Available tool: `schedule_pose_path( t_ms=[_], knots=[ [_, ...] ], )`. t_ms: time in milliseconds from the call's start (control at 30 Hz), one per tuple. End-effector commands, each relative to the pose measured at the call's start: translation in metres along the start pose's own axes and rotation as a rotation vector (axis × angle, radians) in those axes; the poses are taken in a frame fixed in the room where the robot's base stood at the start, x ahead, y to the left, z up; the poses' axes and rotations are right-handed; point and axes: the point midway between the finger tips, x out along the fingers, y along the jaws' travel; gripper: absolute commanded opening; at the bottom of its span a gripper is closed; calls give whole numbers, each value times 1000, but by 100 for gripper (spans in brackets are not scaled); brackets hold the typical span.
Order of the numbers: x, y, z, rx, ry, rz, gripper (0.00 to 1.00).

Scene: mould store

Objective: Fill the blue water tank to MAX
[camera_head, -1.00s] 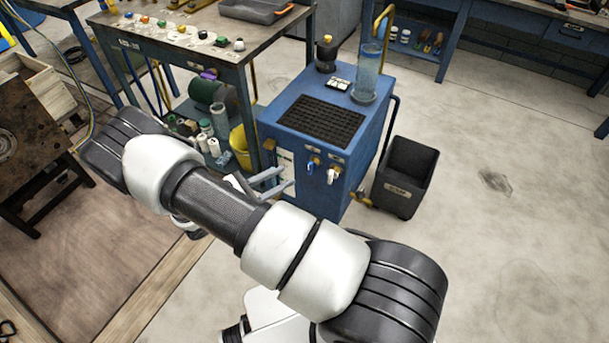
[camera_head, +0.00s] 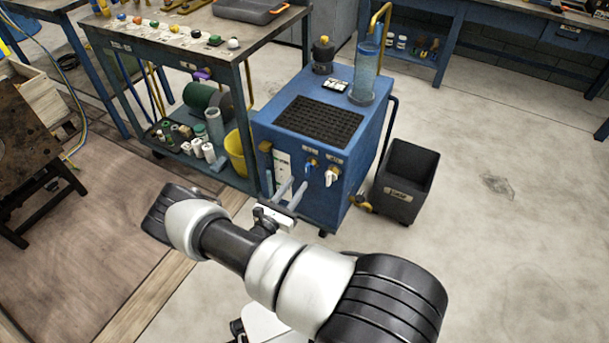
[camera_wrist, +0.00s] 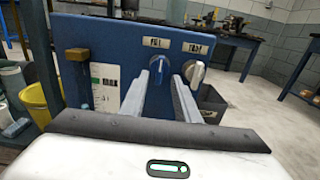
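The blue water tank (camera_head: 268,134) is a boxy unit with a black grille on top. Its front has a blue-handled tap (camera_head: 311,164) and a white-handled tap (camera_head: 331,176), which show in the wrist view as a blue knob (camera_wrist: 158,70) and a pale knob (camera_wrist: 194,73). A white level strip (camera_wrist: 103,73) with a dark MAX label is left of them; the water level is not readable. My gripper (camera_head: 295,185) is open and empty, its fingers (camera_wrist: 168,76) pointing at the panel close to the blue knob. Contact cannot be told.
A clear cylinder (camera_head: 365,72) and a dark bottle (camera_head: 323,54) stand on the tank. A black bin (camera_head: 402,178) is to its right. A yellow bucket (camera_head: 236,153) and a workbench (camera_head: 180,50) are to its left. Floor on the right is clear.

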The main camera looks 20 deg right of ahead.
Motion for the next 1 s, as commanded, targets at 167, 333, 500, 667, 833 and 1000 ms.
schedule_pose_path(
  t_ms=[167, 333, 500, 667, 833, 1000],
  knots=[
    [37, -1, -2, 1, 0, -4, 29],
    [59, -1, -1, 0, 1, -3, 29],
    [68, 0, 0, 0, 1, -1, 29],
    [68, 0, 0, 0, 1, -1, 29],
    [68, 0, 0, 0, 1, -1, 17],
    [68, 0, 0, -1, 1, -1, 0]
  ],
)
